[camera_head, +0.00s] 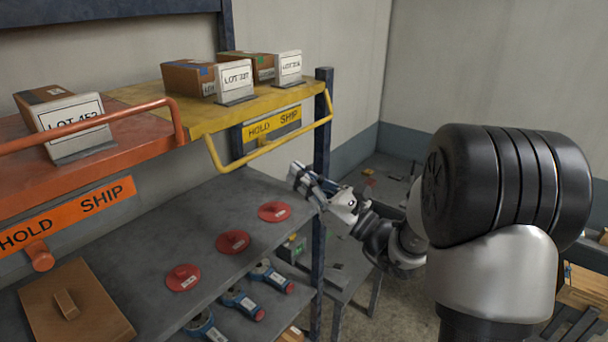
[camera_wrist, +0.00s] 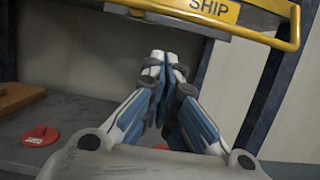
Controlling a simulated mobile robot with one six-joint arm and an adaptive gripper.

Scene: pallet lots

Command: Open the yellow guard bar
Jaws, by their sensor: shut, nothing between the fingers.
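The yellow guard bar (camera_head: 270,143) is a bent tube across the front of the yellow upper shelf, hanging low in front of the yellow HOLD/SHIP plate (camera_head: 272,124). In the wrist view the yellow bar (camera_wrist: 225,33) crosses the top, with the SHIP end of the plate behind it. My gripper (camera_head: 298,174) is shut and empty. It is below and to the right of the bar, apart from it, near the blue rack post. In the wrist view the fingertips (camera_wrist: 165,62) meet below the bar.
An orange shelf (camera_head: 128,115) with its own orange bar (camera_head: 90,125) is at left. Boxes with lot signs stand on both shelves. Red discs (camera_head: 233,242) lie on the grey shelf below. A dark blue post (camera_head: 322,130) stands right of the bar.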

